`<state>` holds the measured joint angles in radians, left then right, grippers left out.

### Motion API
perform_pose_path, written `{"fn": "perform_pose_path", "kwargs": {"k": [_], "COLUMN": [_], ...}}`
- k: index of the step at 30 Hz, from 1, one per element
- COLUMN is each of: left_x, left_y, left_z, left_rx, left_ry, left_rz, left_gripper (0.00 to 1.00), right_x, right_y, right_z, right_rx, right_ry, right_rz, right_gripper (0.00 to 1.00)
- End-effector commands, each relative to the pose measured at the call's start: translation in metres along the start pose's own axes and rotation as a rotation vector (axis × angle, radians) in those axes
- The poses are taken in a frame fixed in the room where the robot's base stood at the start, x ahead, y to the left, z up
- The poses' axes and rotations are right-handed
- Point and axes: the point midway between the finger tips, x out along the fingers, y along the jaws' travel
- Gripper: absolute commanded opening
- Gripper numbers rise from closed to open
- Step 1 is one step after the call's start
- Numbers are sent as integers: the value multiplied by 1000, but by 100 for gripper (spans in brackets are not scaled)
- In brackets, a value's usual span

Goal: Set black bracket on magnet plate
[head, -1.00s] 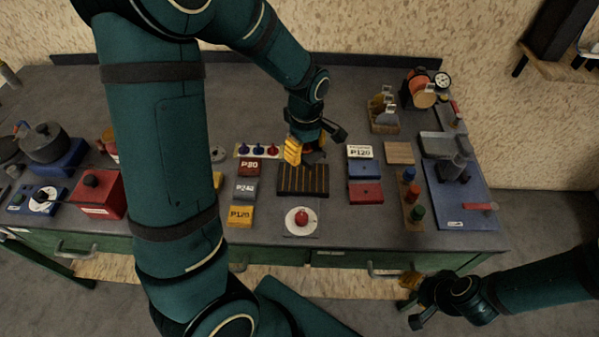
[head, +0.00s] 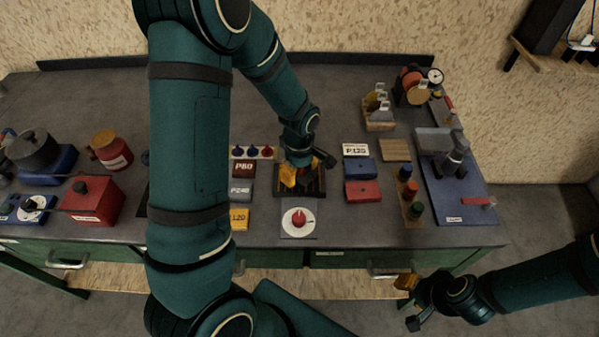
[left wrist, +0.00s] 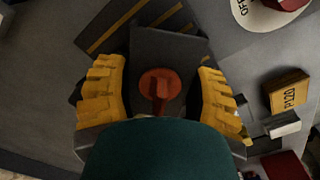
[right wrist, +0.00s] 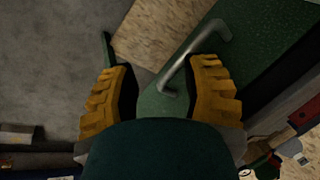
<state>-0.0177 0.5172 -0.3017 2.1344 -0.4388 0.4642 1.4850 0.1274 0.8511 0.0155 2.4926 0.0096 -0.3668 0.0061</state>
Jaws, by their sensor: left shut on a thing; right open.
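The magnet plate (head: 318,191) is a dark block with yellow stripes at the middle of the bench. It also shows in the left wrist view (left wrist: 104,40). My left gripper (head: 290,177) is over it and hides most of it in the head view. In the left wrist view the gripper is shut on the black bracket (left wrist: 180,46), a dark flat piece with a red round knob (left wrist: 160,84). The bracket overlaps the striped plate; I cannot tell whether they touch. My right gripper (head: 409,303) is open and empty in front of the bench, near a drawer handle (right wrist: 190,60).
A white disc with a red knob (head: 299,218) lies in front of the plate. Labelled blocks, including a yellow one (head: 239,218), stand left; blue (head: 361,168) and red (head: 363,191) blocks stand right. A blue base with a grey device (head: 450,200) is further right.

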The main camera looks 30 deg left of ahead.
Motion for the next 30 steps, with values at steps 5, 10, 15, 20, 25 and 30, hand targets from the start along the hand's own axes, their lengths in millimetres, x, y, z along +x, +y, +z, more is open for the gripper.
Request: {"fn": "perform_pose_path", "kwargs": {"k": [5, 10, 15, 20, 25, 30], "left_x": [3, 5, 6, 6, 5, -10], "left_y": [1, 1, 0, 0, 0, 1], "left_z": [0, 0, 0, 0, 0, 0], "left_rx": [0, 1, 1, 0, 0, 0], "left_ry": [0, 0, 0, 0, 0, 1], "left_rz": [2, 2, 1, 1, 1, 5], "left_gripper": [14, 14, 89, 89, 89, 89], "right_x": [0, 2, 3, 3, 2, -2], "right_y": [0, 1, 1, 1, 1, -1], "right_z": [0, 1, 2, 2, 1, -1], "right_rx": [0, -1, -1, -1, -1, 0], "right_ry": [-1, -2, -4, -3, -3, 2], "right_rz": [0, 0, 0, 0, 0, 0], "right_gripper": [47, 47, 47, 47, 47, 47]}}
